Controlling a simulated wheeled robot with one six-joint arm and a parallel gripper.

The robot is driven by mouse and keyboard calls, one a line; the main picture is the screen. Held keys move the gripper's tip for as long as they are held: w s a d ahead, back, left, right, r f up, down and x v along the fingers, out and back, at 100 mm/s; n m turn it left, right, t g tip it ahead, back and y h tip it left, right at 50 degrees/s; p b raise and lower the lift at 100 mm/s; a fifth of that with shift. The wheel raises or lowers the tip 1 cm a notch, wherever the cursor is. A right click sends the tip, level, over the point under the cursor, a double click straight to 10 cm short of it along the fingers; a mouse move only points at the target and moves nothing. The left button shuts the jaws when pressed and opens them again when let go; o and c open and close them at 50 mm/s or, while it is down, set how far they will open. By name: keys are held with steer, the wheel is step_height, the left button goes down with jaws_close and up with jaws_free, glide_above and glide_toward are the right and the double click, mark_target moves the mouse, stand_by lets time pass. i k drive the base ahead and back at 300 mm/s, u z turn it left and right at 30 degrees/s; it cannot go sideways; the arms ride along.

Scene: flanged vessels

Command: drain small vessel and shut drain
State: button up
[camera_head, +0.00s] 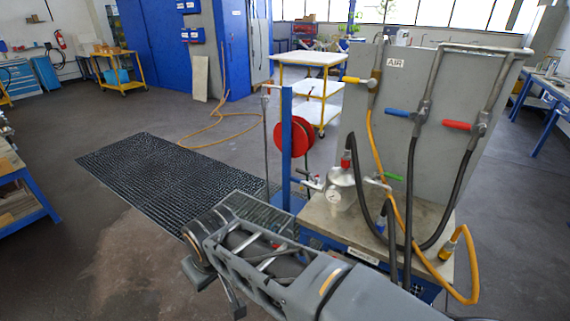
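A small silvery vessel (343,183) stands on the grey bench top (335,222), with a round gauge (334,197) on its front. A red-topped fitting (346,160) sits on top of it, and a green-handled valve (390,176) is at its right. I cannot tell which valve is the drain. My arm reaches from the lower right to the left, in front of the bench. My gripper (214,286) is low at the arm's far end, away from the vessel; its fingers are not clear.
A grey panel (420,100) behind the bench carries yellow, blue and red handled valves with black and yellow hoses. A blue post (286,145) and red hose reel (297,138) stand at the bench's left. A dark floor grating (140,170) lies left, with free floor around it.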

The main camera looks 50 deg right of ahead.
mark_target(302, 171)
steer(key=z, duration=0.35)
steer(key=i, duration=0.7)
steer(key=z, duration=1.1)
steer(key=i, duration=0.3)
steer(key=z, duration=0.2)
